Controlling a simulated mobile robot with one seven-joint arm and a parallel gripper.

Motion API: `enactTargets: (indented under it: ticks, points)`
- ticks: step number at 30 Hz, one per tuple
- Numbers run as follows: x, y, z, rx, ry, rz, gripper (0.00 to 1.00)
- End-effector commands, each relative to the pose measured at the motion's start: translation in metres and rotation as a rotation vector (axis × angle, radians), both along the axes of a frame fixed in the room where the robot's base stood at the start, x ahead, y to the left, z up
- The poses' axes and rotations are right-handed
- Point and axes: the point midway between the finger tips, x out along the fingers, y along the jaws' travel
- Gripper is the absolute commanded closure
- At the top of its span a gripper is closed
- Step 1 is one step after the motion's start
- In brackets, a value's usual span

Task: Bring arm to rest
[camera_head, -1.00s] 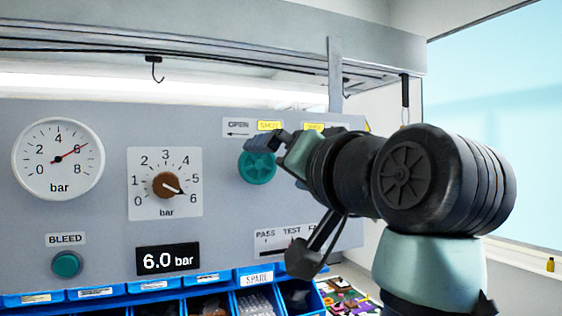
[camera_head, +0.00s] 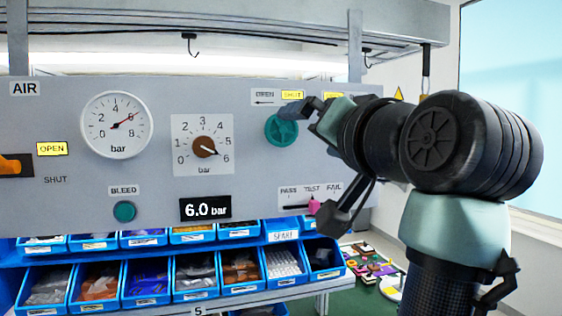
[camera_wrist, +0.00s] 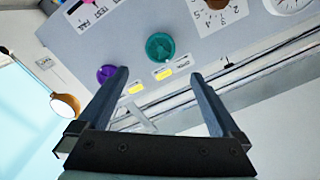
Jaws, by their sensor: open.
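My gripper (camera_head: 303,108) is in front of the panel's right part, up beside the green round knob (camera_head: 281,130). In the wrist view my gripper (camera_wrist: 158,74) is open, with nothing between its two fingers. The green knob also shows in the wrist view (camera_wrist: 160,46), beyond the fingertips and apart from them. The brown rotary knob (camera_head: 204,147) points at 6 on its bar scale.
The grey panel (camera_head: 60,110) stands close ahead. A purple knob (camera_wrist: 107,73) is near one finger in the wrist view. Blue bins (camera_head: 147,283) fill the shelf below. An orange lever (camera_head: 14,165) is at far left, and hooks (camera_head: 190,44) hang above.

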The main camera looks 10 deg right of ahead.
Motion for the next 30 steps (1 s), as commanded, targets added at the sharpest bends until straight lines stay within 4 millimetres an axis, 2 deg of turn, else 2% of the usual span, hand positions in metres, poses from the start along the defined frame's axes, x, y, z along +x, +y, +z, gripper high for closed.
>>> enactTargets:
  ticks: [3,5,8,10,14,15,19,21,24,30]
  points:
    - [0.000,0.001,-0.003,-0.004,-0.003,-0.001,0.00]
    - [0.000,0.010,-0.017,-0.036,-0.039,-0.014,0.00]
    - [-0.006,0.032,-0.042,-0.130,-0.146,-0.052,0.00]
    - [-0.019,0.054,-0.059,-0.216,-0.253,-0.089,0.00]
    - [-0.062,0.098,-0.083,-0.372,-0.463,-0.157,0.00]
    - [-0.078,0.110,-0.087,-0.413,-0.525,-0.178,0.00]
    - [-0.127,0.140,-0.098,-0.508,-0.686,-0.237,0.00]
    - [-0.146,0.149,-0.099,-0.538,-0.745,-0.260,0.00]
    - [-0.162,0.156,-0.099,-0.559,-0.790,-0.280,0.00]
    - [-0.166,0.157,-0.096,-0.564,-0.803,-0.286,0.00]
